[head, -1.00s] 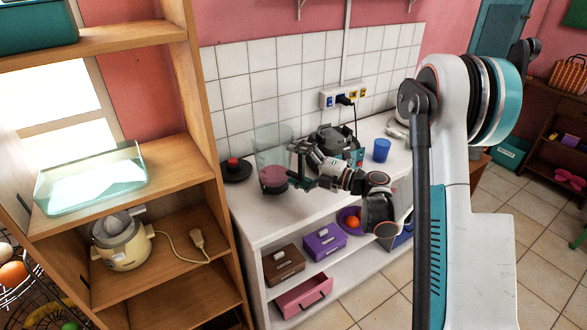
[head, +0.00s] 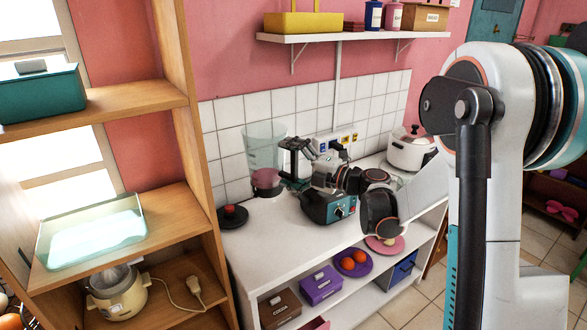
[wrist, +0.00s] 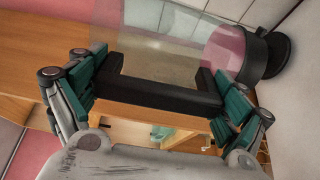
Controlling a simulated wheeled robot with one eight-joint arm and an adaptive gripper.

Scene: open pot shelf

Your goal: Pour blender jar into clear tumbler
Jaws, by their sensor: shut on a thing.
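The blender jar (head: 264,147) is a clear, wide-mouthed jar with pink contents at its bottom. It is upright and appears raised above the white counter. My gripper (head: 291,162) is shut on the jar from its right side. In the wrist view, the clear jar wall (wrist: 165,42) fills the space beyond my teal fingers, and its pink contents (wrist: 226,46) show at the right. A black bar crosses between the fingers; I cannot tell whether it is the handle. I cannot make out the clear tumbler in any view.
A blender base (head: 328,205) stands below my gripper, and a white pot (head: 410,150) at the back right. A wooden shelf unit (head: 190,150) rises at left; a wall shelf (head: 350,34) hangs above.

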